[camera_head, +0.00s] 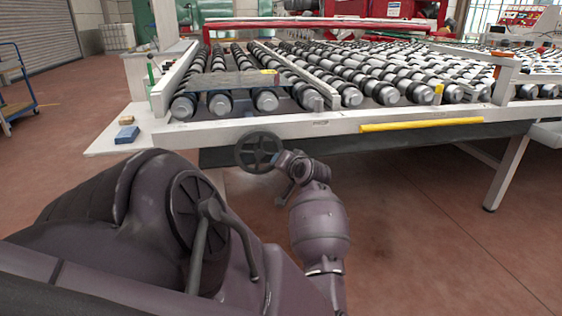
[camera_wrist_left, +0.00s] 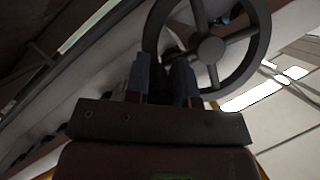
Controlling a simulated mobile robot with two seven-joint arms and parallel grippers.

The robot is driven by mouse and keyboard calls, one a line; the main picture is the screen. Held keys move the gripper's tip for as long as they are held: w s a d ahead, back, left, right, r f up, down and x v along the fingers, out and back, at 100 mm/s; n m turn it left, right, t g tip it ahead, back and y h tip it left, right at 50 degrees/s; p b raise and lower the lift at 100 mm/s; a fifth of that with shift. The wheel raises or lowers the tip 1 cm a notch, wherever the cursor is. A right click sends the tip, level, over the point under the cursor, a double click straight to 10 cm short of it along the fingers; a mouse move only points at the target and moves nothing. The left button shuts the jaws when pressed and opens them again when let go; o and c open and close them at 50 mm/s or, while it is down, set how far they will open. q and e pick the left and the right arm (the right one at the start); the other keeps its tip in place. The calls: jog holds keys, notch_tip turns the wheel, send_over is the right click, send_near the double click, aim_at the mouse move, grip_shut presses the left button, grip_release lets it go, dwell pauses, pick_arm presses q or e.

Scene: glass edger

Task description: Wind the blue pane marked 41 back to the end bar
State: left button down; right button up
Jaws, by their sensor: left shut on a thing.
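A handwheel (camera_head: 260,150) stands at the front of the roller table (camera_head: 350,121), below its edge. It fills the upper part of the left wrist view (camera_wrist_left: 208,48). My left gripper (camera_head: 285,163) is at the wheel's right side in the head view. I cannot tell which bar is the end bar. My right gripper is out of view.
A blue block (camera_head: 127,134) and a small brown block (camera_head: 126,119) lie on the white ledge at the table's left corner. A yellow strip (camera_head: 421,125) runs along the front edge. A blue trolley (camera_head: 17,80) stands far left. The floor at right is clear.

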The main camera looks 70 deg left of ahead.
pick_arm(q)
jog(key=c, duration=1)
grip_release()
jog(key=shift+o, duration=0.2)
jog(key=v, duration=1)
jog(key=shift+d+r, duration=0.2)
jog(key=shift+d, duration=0.15)
jog(key=shift+w, duration=0.1)
